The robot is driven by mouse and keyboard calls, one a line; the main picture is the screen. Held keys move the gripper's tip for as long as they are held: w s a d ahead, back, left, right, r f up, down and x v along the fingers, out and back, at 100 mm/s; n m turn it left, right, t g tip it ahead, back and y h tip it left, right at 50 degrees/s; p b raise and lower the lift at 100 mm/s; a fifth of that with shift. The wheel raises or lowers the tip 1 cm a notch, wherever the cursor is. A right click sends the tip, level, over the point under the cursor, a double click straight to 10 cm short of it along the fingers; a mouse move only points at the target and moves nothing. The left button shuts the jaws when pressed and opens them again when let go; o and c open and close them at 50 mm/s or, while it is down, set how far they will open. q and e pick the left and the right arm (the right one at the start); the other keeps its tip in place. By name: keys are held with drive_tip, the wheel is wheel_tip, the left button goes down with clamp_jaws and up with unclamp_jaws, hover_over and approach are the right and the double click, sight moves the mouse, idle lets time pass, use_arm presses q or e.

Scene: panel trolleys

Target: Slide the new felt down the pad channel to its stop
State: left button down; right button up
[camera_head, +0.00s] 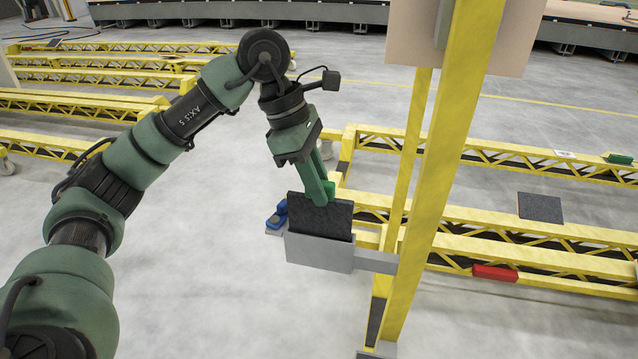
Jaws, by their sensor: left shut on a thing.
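A dark felt pad (320,216) stands upright in the grey pad channel (318,252), its upper part showing above the channel's front wall. The channel is fixed by a grey bracket to a yellow trolley post. My left gripper (320,198), with green fingers, points down and is shut on the top edge of the felt. The lower part of the felt is hidden by the channel wall, so its distance from the stop cannot be seen. My right gripper is not in view.
A blue clamp-like item (277,215) sits at the channel's left end. The yellow post (440,170) rises close to the right. A dark square pad (540,207) and a red block (494,273) are on the trolley beams. Open floor lies in front.

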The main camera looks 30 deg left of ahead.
sight(326, 234)
use_arm(q)
drive_tip(key=shift+f+b, duration=3.25)
drive_tip(key=shift+f, duration=0.9)
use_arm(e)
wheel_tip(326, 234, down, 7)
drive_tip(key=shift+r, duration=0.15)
use_arm(q)
drive_tip(key=shift+r, duration=0.15)
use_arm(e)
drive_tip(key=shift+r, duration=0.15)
use_arm(q)
drive_tip(key=shift+r+p, duration=3.55)
drive_tip(key=shift+r, duration=1.05)
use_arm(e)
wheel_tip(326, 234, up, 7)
use_arm(q)
drive_tip(key=shift+f, duration=0.1)
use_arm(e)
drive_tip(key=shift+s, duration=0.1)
